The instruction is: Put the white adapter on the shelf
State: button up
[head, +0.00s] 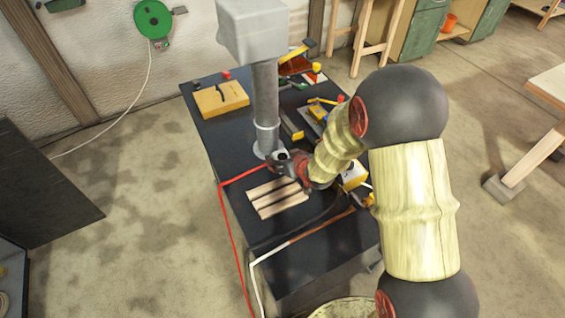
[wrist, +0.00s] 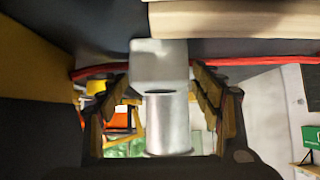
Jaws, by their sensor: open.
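My gripper (head: 278,159) is low over the black workbench, close to the foot of a grey column (head: 266,100). In the wrist view my gripper (wrist: 160,86) is open, with its fingers apart on either side. A pale grey-white block (wrist: 160,62) with a lighter cylinder (wrist: 167,122) below it shows between the fingers, and I see no finger touching it. I cannot tell whether this is the white adapter. A white and yellow object (head: 354,175) sits beside my arm, partly hidden by it. I cannot make out for certain which surface is the shelf.
The black workbench (head: 212,130) carries wooden laths (head: 277,198), a yellow-tan block (head: 221,98) and several tools. A red hose (head: 229,225) crosses its left edge. Green cabinets (head: 427,30) stand at the back right.

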jog(key=c, duration=0.3)
jog(key=c, duration=0.9)
jog(key=shift+c, duration=1)
jog(key=shift+r, duration=0.15)
